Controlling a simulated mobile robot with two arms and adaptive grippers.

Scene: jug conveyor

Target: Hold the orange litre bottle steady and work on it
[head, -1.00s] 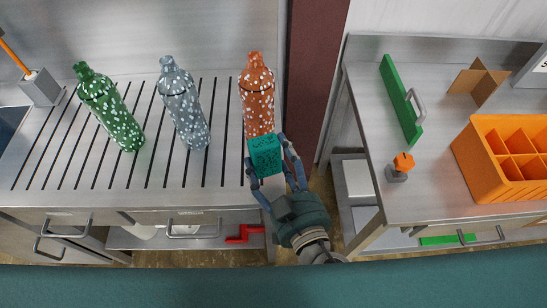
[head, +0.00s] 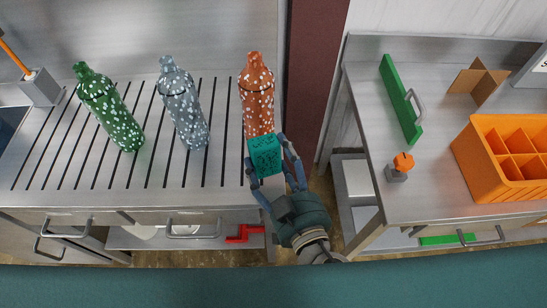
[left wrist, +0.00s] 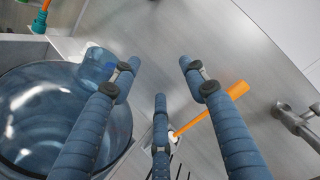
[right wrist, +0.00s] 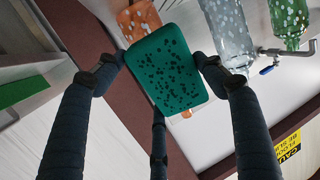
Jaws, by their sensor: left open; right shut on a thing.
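The orange speckled bottle (head: 257,98) stands upright on the slotted steel counter, at its right end in the head view. My right gripper (head: 266,150) is shut on a teal block with dark speckles (head: 265,158), just in front of the bottle's lower part. The block hides the bottle's base, and I cannot tell whether they touch. In the right wrist view the block (right wrist: 168,72) sits between the fingers, with part of the orange bottle (right wrist: 138,18) behind it. My left gripper (left wrist: 159,75) is open and empty in the left wrist view; it is outside the head view.
Grey (head: 184,105) and green (head: 111,110) speckled bottles stand left of the orange one. A large blue jug (left wrist: 50,110) lies near the left fingers, beside an orange-handled tool (left wrist: 210,108). The right-hand table holds an orange divided crate (head: 480,160) and a green board (head: 400,100).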

